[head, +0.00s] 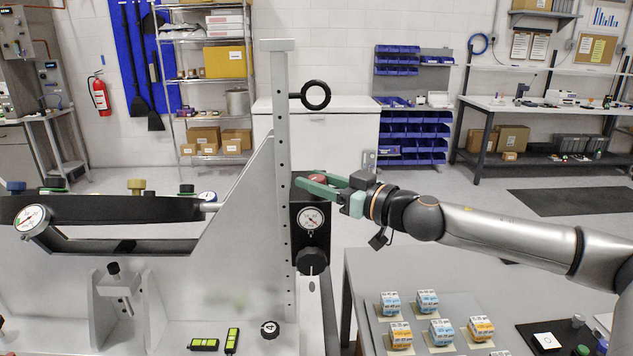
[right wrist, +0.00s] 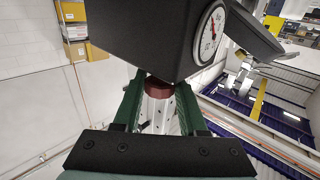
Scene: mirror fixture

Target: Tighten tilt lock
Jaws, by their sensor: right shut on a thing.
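A black block (head: 297,241) sits on the upright metal post (head: 280,150) of the fixture. It carries a round dial gauge (head: 311,219) and a black knob (head: 312,262) below. A red knob (head: 309,182) is at the block's top and shows dark red in the right wrist view (right wrist: 158,88). My right gripper (head: 306,184) has its green fingers on either side of the red knob and is shut on it. The fingers hide part of the knob. No label naming the tilt lock is readable. My left gripper is not in view.
A black ring (head: 316,95) sticks out from the post above my gripper. A knob marked 4 (head: 270,329) sits low on the fixture plate. A grey table (head: 366,295) with several small boxes lies below my right arm. A black beam with another gauge (head: 30,218) extends left.

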